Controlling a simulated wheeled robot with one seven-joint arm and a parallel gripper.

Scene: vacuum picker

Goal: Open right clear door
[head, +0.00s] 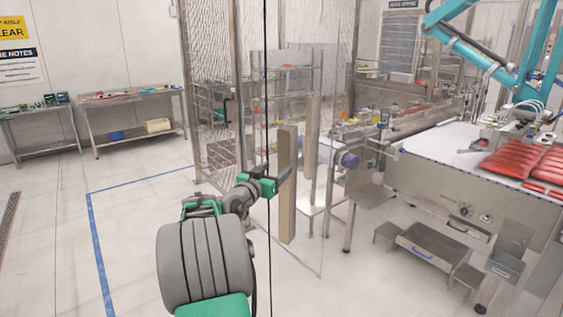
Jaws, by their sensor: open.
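The right clear door (308,255) is a see-through panel in the middle of the head view. Its edges are faint, and a thin dark upright line runs beside it. A long beige upright bar (287,215), which looks like a handle, stands at the panel. A second similar bar (312,125) stands just behind and to the right. My gripper (284,180), with green parts and dark fingers, is open at the middle of the nearer bar. The fingers overlap the bar in the picture; I cannot tell whether they touch it.
A wire-mesh fence (212,90) stands behind on the left. A white conveyor table (440,150) with red packs (515,160) and a teal robot arm (470,50) are at right. Low grey steps (435,252) stand below. The floor at left is clear, with two side tables (130,97) beyond.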

